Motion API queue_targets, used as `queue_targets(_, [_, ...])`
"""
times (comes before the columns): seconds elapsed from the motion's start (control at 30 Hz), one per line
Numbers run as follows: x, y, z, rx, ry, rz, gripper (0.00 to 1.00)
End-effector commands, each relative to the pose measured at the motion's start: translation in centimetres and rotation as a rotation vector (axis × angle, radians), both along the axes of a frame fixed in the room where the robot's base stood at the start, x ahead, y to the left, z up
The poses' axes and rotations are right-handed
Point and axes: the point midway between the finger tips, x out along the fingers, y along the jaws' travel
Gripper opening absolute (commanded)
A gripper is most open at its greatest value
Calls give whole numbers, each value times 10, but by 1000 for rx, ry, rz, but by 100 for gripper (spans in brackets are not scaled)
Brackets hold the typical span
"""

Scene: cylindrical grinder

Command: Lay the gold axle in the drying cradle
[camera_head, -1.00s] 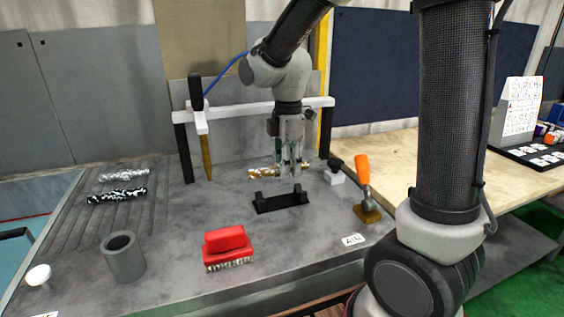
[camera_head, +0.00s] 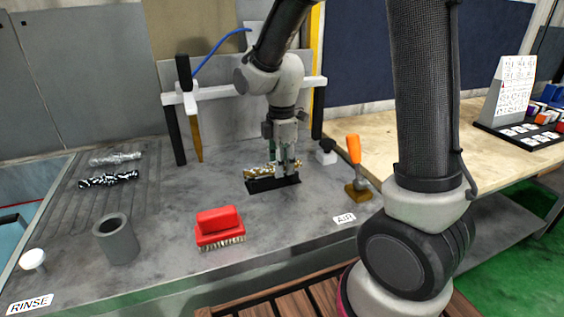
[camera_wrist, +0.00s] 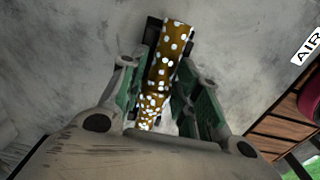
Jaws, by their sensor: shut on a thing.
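The gold axle (camera_wrist: 168,62), spotted with white, lies between the two fingers of my gripper (camera_wrist: 165,100) in the wrist view. In the head view the gold axle (camera_head: 258,171) shows level, just over the black drying cradle (camera_head: 272,185). My gripper (camera_head: 286,170) points down and is shut on the axle. The cradle (camera_wrist: 152,30) shows as dark ends beside the axle in the wrist view. The axle looks to be in or right at the cradle; I cannot tell whether it bears on it.
A red brush (camera_head: 220,228) and a grey cup (camera_head: 118,240) stand in front. A silver axle (camera_head: 115,158) and a black-and-white axle (camera_head: 108,179) lie at left. An orange-handled lever (camera_head: 355,165) stands at right. A white rail (camera_head: 225,92) runs behind.

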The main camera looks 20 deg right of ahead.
Motion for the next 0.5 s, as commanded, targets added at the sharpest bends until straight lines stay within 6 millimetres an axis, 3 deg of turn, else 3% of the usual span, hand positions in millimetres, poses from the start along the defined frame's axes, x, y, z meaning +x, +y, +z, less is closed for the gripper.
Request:
queue_targets(0.03, [-5, 0, -8, 1, 15, -4, 0])
queue_targets(0.23, [-5, 1, -8, 1, 15, -5, 0])
queue_targets(0.27, [-5, 1, -8, 1, 15, -5, 37])
queue_targets(0.3, [-5, 1, -8, 1, 16, -5, 44])
queue_targets(0.37, [-5, 1, -8, 1, 17, -5, 55])
queue_targets(0.5, [-5, 0, -7, 0, 15, -4, 57])
